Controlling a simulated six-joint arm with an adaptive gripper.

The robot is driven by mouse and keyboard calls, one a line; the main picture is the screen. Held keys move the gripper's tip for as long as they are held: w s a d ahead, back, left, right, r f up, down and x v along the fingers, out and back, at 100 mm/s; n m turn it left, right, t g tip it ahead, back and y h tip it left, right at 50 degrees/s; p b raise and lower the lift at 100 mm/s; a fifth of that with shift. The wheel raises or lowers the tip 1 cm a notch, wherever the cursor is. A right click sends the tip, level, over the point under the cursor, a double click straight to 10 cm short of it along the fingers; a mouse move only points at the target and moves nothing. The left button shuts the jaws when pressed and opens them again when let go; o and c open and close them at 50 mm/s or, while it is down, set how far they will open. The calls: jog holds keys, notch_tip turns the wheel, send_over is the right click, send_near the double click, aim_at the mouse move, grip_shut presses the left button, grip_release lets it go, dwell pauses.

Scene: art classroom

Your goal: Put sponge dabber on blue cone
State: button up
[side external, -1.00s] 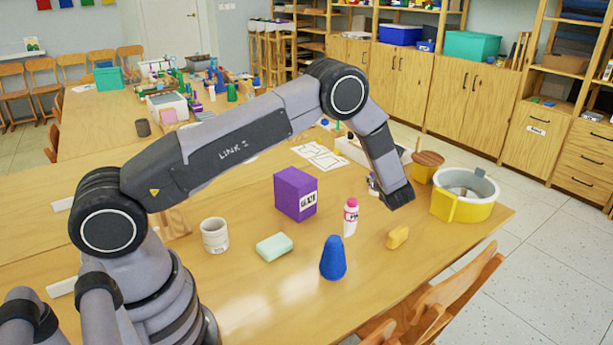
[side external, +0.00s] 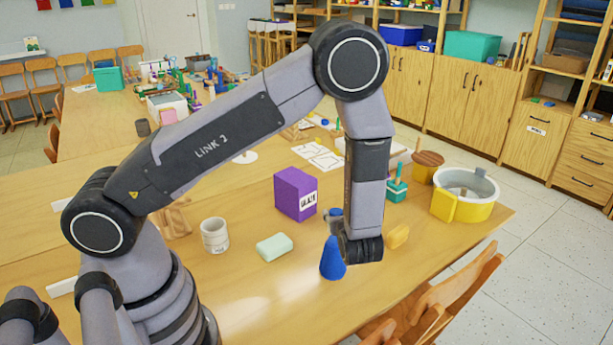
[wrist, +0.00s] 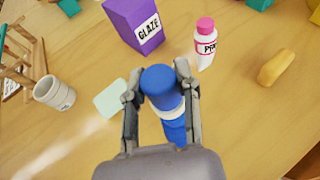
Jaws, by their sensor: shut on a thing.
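The sponge dabber (wrist: 160,82), with a rounded blue end and a white band, is between the fingers of my gripper (wrist: 158,84) in the wrist view. My gripper is shut on it. The blue cone (side external: 332,262) stands on the table in the side view. My gripper (side external: 358,246) is at the cone's upper right there, partly overlapping it. A blue end of the dabber (side external: 334,213) shows above the cone's tip. In the wrist view the cone (wrist: 176,132) is partly hidden behind the dabber. I cannot tell whether dabber and cone touch.
A purple glaze box (side external: 295,193), a mint block (side external: 274,247) and a ribbed cup (side external: 214,235) stand to the left. A pink-capped bottle (wrist: 204,45) and a yellow sponge (wrist: 276,68) are near. A yellow-and-white tub (side external: 466,193) is at the right.

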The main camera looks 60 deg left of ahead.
jog(key=shift+f, duration=1.2)
jog(key=shift+f, duration=0.1)
jog(key=o, duration=0.9)
jog(key=shift+o, duration=0.2)
